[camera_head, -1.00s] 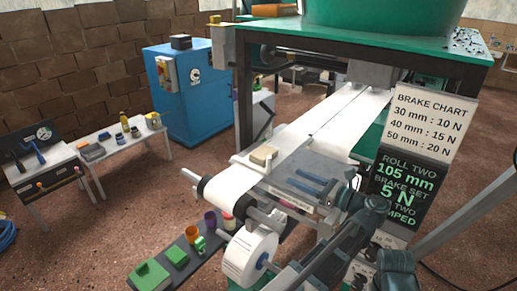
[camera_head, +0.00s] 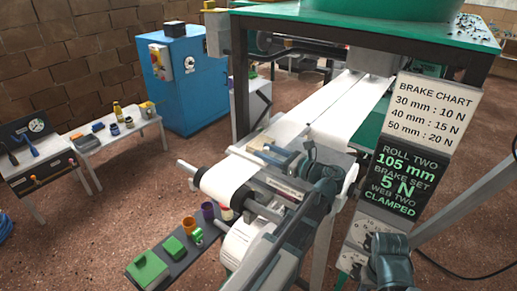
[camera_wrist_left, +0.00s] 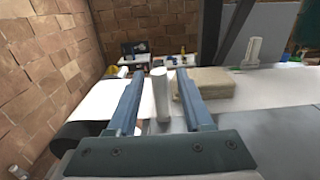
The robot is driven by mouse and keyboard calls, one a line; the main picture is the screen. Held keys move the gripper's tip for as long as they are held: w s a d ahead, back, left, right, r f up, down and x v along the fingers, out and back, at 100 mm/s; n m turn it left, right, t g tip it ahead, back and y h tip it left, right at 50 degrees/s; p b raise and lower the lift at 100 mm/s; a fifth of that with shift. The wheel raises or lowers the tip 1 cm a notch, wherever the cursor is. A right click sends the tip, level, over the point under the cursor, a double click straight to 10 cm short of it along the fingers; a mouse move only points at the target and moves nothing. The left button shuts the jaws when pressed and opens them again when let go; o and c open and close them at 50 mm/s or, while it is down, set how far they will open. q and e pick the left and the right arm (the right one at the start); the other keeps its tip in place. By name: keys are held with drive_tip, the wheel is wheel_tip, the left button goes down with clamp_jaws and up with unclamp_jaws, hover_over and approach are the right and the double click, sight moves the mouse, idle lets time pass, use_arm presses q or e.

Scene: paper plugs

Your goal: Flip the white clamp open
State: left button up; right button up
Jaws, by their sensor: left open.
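A white upright post, which looks like the white clamp's lever (camera_wrist_left: 161,95), stands between the two blue fingers of my left gripper (camera_wrist_left: 160,76) in the left wrist view. The fingers are apart, and a gap shows on both sides of the post. In the head view my left gripper (camera_head: 273,157) reaches over the metal plate of the machine, close to a beige block (camera_head: 256,144). The clamp is hard to make out there, behind my gripper. The beige block (camera_wrist_left: 205,90) lies just right of the fingers in the wrist view. My right gripper is out of view.
A white paper web (camera_head: 310,122) runs over the machine to a roller at the front. A second white post (camera_wrist_left: 252,52) stands farther right. A dark sign (camera_head: 397,183) reads "WEB TWO CLAMPED". A dark tray (camera_head: 181,262) with green blocks and small cups lies below.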

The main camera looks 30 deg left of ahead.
sight(258, 159)
use_arm(q)
drive_tip(key=shift+w+a, duration=0.1)
drive_tip(key=shift+a, duration=1.55)
drive_tip(key=shift+c, duration=0.3)
clamp_jaws()
